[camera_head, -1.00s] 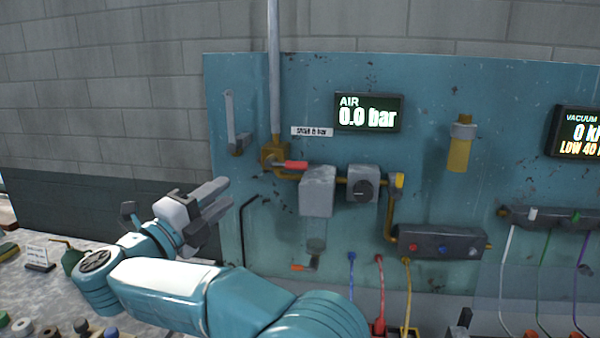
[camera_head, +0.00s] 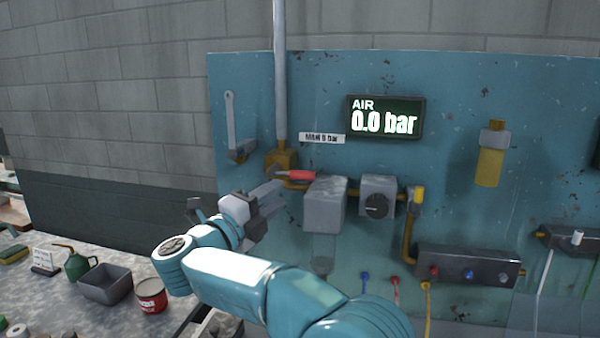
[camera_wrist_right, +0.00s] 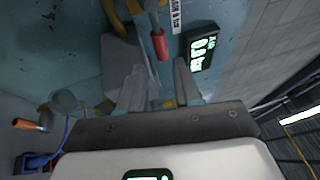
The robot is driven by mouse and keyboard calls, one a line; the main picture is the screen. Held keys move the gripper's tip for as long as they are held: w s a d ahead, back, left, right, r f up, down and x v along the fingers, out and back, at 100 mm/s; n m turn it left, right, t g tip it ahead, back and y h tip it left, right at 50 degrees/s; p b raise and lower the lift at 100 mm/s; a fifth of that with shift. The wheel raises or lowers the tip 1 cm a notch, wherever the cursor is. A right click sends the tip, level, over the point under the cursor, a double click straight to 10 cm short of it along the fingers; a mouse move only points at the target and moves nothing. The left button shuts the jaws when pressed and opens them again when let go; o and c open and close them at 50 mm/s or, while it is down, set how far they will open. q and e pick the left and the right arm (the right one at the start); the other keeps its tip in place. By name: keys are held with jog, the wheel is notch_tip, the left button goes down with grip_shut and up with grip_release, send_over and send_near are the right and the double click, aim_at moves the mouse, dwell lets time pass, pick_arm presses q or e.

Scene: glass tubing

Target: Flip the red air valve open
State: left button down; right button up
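The red air valve handle (camera_head: 300,175) lies about level, pointing right from its brass valve body (camera_head: 281,162) on the blue panel. The air display (camera_head: 385,118) reads 0.0 bar. My right gripper (camera_head: 272,197) is just below and left of the handle, apart from it in the head view. In the right wrist view, the red handle (camera_wrist_right: 160,45) shows ahead of the gap between the two spread fingers (camera_wrist_right: 160,82), with nothing between them. I cannot tell the exact distance in depth. My left gripper is not in view.
A grey regulator box (camera_head: 325,205) and a dial unit (camera_head: 378,197) sit right of the handle. A wrench (camera_head: 231,122) hangs to the left. A grey vertical pipe (camera_head: 279,70) rises above the valve. A grey bin (camera_head: 105,284) and red can (camera_head: 151,295) stand on the bench.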

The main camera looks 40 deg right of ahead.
aim_at(298, 177)
jog(key=p+x, duration=0.2)
jog(key=x, duration=0.5)
jog(key=shift+w+d+r, duration=0.1)
jog(key=shift+d+r, duration=0.05)
jog(key=shift+d, duration=0.1)
jog(key=shift+w+d, duration=0.1)
jog(key=shift+d, duration=0.2)
jog(key=shift+w, duration=0.1)
jog(key=shift+a, duration=0.1)
grip_shut()
